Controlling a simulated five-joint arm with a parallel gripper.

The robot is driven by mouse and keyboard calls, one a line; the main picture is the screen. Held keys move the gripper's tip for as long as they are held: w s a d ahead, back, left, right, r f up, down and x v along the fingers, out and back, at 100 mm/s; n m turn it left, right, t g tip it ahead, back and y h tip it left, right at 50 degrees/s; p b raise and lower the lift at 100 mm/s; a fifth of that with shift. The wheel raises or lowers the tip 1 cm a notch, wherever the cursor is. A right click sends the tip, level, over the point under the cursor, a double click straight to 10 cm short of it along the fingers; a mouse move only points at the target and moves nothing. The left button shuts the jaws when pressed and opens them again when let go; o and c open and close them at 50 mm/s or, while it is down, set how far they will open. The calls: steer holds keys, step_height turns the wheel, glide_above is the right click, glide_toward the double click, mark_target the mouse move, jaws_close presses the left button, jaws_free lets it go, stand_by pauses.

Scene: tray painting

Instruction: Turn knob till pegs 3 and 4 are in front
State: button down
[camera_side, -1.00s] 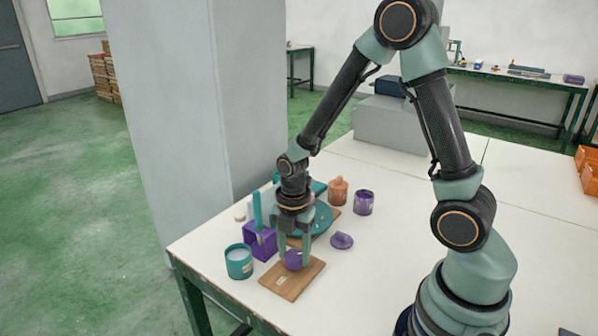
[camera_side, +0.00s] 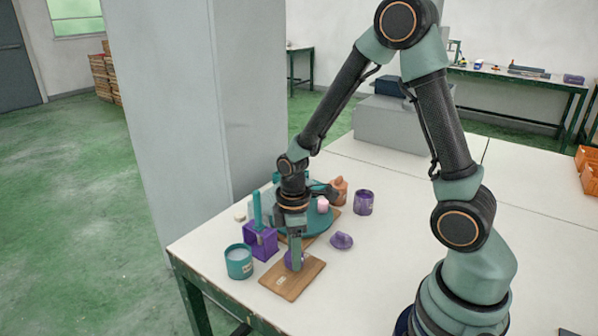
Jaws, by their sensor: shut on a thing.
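My gripper (camera_side: 295,262) points straight down and is shut on the purple knob (camera_side: 288,258), which sits on a wooden board (camera_side: 292,282) near the front of the table. One finger hides most of the knob. Behind it is a round teal turntable (camera_side: 318,223) on a wooden base. A pink peg-like piece (camera_side: 323,205) stands on it to the right of my gripper. My wrist hides much of the turntable, and I cannot read any peg numbers.
A purple box (camera_side: 260,243) with a teal upright handle and a teal cup (camera_side: 239,262) stand close on the left. A purple lump (camera_side: 341,240), a purple can (camera_side: 364,203) and an orange bottle (camera_side: 339,187) are on the right.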

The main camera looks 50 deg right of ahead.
steer(key=m, duration=0.4)
steer(key=shift+m, duration=0.3)
steer(key=m, duration=0.4)
steer(key=shift+m, duration=0.3)
steer(key=m, duration=0.4)
steer(key=shift+m, duration=2.5)
steer(key=shift+c, duration=1.2)
jaws_free()
steer(key=shift+r, duration=0.1)
